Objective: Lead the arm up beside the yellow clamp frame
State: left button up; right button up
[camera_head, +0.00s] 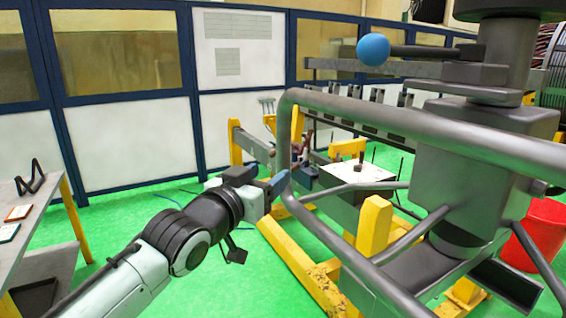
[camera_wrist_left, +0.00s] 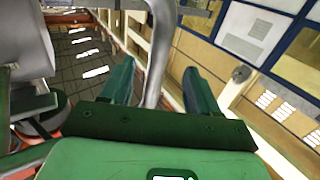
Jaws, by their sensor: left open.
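The yellow clamp frame (camera_head: 300,262) stands on the green floor in the middle of the head view, with a yellow post (camera_head: 374,228) on its right side. Grey tubes and machine parts hide much of it. My left arm comes in from the lower left, and my left gripper (camera_head: 277,184) is just left of the bent grey tube (camera_head: 284,130), above the frame's lower yellow beam. In the left wrist view, my gripper's two fingers (camera_wrist_left: 158,88) are apart. The grey tube (camera_wrist_left: 158,50) shows between them; contact cannot be told. My right gripper is not in view.
A grey machine column (camera_head: 470,165) with a blue ball knob (camera_head: 373,49) fills the right. A red bucket (camera_head: 543,232) stands at far right. A grey table (camera_head: 28,222) is at the left edge. Green floor between table and arm is clear.

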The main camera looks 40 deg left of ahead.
aim_at(288, 161)
pick_arm(q)
jog(key=w, duration=0.3)
jog(key=w+a+p, duration=0.1)
jog(key=w, duration=0.2)
jog(key=w+a+p, duration=0.1)
jog(key=w, duration=0.2)
jog(key=shift+w+f, duration=0.1)
jog(key=shift+w, duration=0.2)
jog(key=shift+d, duration=0.1)
grip_shut()
dwell(0.8)
dwell(0.3)
dwell(1.7)
